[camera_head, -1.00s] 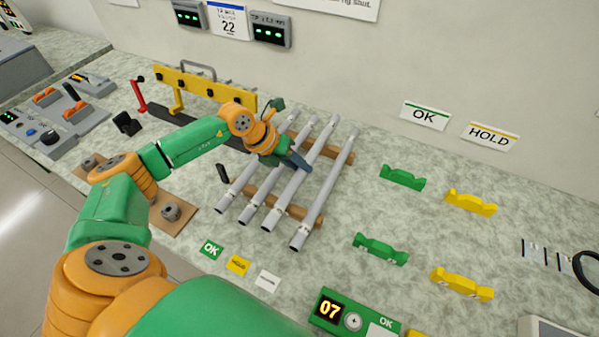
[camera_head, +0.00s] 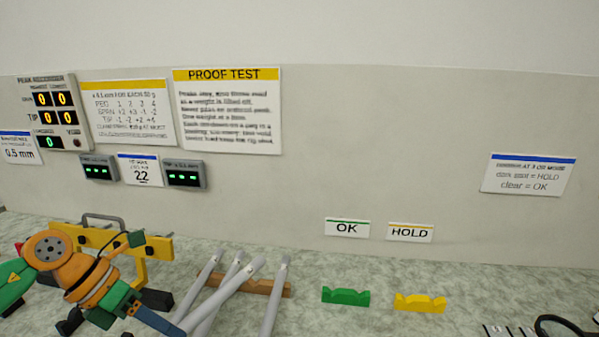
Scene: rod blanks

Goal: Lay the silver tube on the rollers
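Several silver-grey tubes lie side by side across a wooden bar (camera_head: 262,286) at the lower middle. One silver tube (camera_head: 236,282) slants more to the left than its neighbours and overlaps a tube beside it in the picture. My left gripper (camera_head: 172,327) reaches in from the left, its blue-grey fingers close to the lower part of the slanted tube. I cannot tell if the fingers are closed on it. The near tube ends are cut off by the frame bottom. I cannot make out any rollers. My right gripper is out of view.
A yellow frame (camera_head: 158,247) with a grey handle stands behind my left arm. A green notched block (camera_head: 345,297) and a yellow notched block (camera_head: 420,303) sit right of the tubes, below the OK (camera_head: 347,228) and HOLD (camera_head: 409,233) signs. Bare counter lies between.

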